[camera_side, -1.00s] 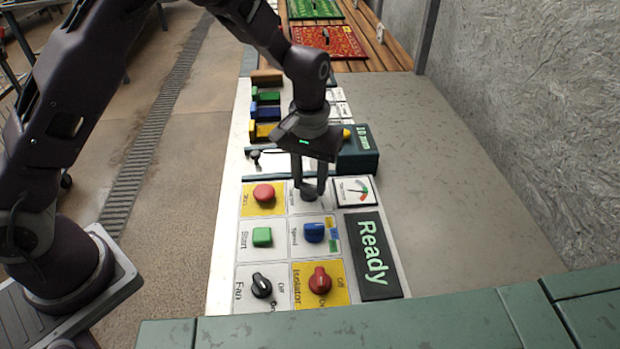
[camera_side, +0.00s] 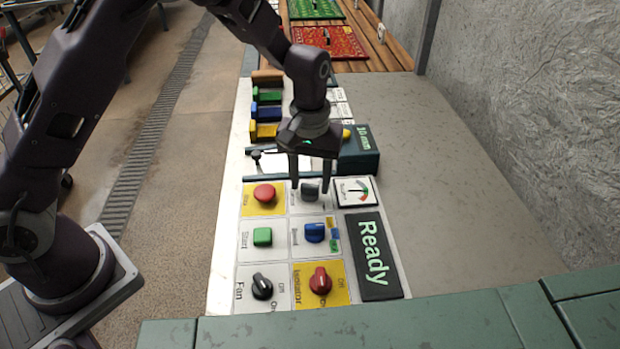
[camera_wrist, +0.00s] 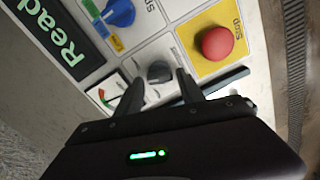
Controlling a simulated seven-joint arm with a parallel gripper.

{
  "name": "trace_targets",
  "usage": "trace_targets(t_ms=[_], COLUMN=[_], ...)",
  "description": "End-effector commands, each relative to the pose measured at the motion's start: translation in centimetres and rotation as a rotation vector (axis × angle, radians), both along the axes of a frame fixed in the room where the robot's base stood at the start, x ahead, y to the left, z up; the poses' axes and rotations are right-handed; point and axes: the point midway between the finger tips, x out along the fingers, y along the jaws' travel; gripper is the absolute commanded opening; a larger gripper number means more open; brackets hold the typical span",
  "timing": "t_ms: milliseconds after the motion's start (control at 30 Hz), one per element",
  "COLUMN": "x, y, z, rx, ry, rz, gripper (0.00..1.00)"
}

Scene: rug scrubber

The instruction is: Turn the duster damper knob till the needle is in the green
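The dark grey damper knob (camera_side: 310,193) sits on a white panel tile, right of the red stop button. It also shows in the wrist view (camera_wrist: 159,72). My gripper (camera_side: 311,187) is open, with one finger on each side of the knob and gaps visible between fingers and knob in the wrist view (camera_wrist: 160,80). The gauge (camera_side: 356,192) is right of the knob, with a white face and a coloured arc including red and green. It shows partly behind a finger in the wrist view (camera_wrist: 104,92). The needle is too small to place surely.
Near the knob are the red stop button (camera_side: 264,193), blue speed knob (camera_side: 314,232), green start button (camera_side: 262,236), red isolator knob (camera_side: 320,281) and black fan knob (camera_side: 261,286). A Ready display (camera_side: 372,257) lies below the gauge. A dark green box (camera_side: 358,152) stands behind it.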

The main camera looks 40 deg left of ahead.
Motion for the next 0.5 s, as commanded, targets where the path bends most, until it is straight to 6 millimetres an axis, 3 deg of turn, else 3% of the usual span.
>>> trace_targets(t_ms=[333,500], x=[0.0,0.1], y=[0.0,0.0], z=[0.1,3.1], rx=[0.0,0.0], ry=[0.001,-0.004], rz=[-0.001,-0.001], gripper=[0.56,0.56])
